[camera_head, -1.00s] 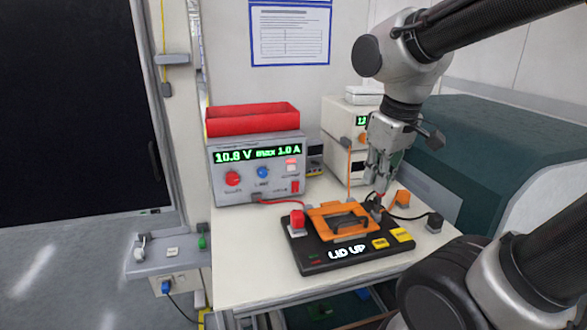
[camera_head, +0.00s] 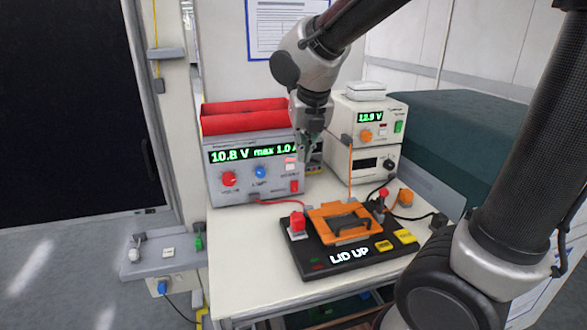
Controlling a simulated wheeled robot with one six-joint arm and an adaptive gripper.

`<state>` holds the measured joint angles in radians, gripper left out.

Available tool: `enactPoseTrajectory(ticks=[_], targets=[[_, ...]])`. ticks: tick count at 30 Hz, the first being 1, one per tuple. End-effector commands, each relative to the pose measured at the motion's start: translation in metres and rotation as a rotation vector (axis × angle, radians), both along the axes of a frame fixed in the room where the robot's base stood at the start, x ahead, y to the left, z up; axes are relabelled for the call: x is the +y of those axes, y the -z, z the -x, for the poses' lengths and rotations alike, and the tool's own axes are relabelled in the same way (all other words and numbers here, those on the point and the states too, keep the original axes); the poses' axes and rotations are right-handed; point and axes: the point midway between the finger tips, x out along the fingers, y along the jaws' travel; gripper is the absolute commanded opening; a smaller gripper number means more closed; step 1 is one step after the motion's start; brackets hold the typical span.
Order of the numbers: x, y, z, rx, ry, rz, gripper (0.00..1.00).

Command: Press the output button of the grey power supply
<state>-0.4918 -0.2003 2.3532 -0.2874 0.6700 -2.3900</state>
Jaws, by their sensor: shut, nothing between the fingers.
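The grey power supply (camera_head: 240,187) stands at the back left of the white table. Its green display reads 10.8 V max 1.0 A. Its front has a red knob (camera_head: 229,179), a blue knob (camera_head: 260,172), a pale pinkish button (camera_head: 290,164) at the right and a red switch (camera_head: 294,186) below that. I cannot read which is labelled output. My gripper (camera_head: 306,153) is shut and empty, pointing down at the right edge of the grey supply, close to the pale button. I cannot tell whether it touches the front. My wrist hides the display's right end.
A red bin (camera_head: 245,122) sits on the grey supply. A cream power supply (camera_head: 372,117), showing 12.9 V, stands to the right. In front lies a black fixture (camera_head: 325,268) with an orange lid, reading LID UP. The table's front left is clear.

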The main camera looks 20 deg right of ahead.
Motion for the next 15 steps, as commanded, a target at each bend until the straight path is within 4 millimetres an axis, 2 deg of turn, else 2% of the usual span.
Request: enactPoseTrajectory(ticks=[4,15], targets=[[0.0000,0.0000,0.0000,0.000,-0.058,0.022,0.00],[-0.0002,0.0028,-0.0008,0.001,-0.059,0.024,0.00]])
